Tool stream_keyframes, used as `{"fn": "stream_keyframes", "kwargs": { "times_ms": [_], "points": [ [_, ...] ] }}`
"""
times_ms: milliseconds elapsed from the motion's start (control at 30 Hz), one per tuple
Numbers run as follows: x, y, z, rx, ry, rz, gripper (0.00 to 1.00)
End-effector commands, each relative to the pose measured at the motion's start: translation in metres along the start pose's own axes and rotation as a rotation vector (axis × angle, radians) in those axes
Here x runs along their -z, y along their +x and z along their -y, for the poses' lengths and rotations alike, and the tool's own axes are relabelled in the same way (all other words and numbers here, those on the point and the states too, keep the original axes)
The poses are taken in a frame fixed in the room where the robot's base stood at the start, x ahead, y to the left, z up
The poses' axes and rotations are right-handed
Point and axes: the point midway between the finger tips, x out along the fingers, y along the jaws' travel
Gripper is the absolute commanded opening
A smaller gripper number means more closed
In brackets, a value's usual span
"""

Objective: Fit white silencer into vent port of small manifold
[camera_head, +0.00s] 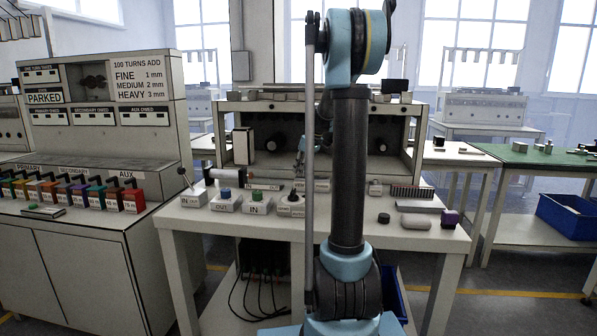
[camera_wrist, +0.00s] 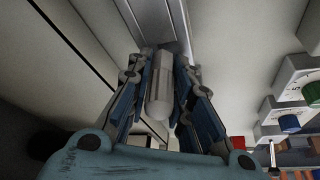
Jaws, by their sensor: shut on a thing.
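The white silencer, a pale cylinder with a rounded end (camera_wrist: 160,95), is between the blue-grey fingers of my gripper (camera_wrist: 158,72) in the wrist view. My gripper is shut on it. The silencer's far end is close to a grey metal bar (camera_wrist: 150,22); I cannot tell whether they touch. In the head view my arm covers much of the bench middle, and the silencer cannot be made out there. I cannot clearly identify the small manifold or its vent port in either view.
The white bench (camera_head: 215,222) carries labelled valve boxes with a blue button (camera_head: 225,193) and a green button (camera_head: 257,195). An open-fronted shelf unit (camera_head: 238,107) stands behind. A dark puck (camera_head: 384,218), a pale block (camera_head: 415,221) and a purple block (camera_head: 450,217) lie at right.

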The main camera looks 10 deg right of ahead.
Motion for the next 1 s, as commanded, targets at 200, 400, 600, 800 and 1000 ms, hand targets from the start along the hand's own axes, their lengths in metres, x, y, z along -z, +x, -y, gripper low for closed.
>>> {"fn": "stream_keyframes", "kwargs": {
  "times_ms": [200, 400, 600, 800, 1000],
  "points": [
    [-0.001, 0.001, 0.001, 0.001, 0.000, 0.002, 0.40],
    [-0.001, 0.000, 0.001, 0.001, 0.000, 0.002, 0.40],
    [-0.001, -0.011, 0.001, 0.001, 0.000, 0.001, 0.40],
    [-0.001, -0.045, 0.001, 0.000, 0.001, 0.001, 0.40],
    [-0.001, -0.083, 0.001, 0.001, 0.000, 0.001, 0.40]
  ]
}}
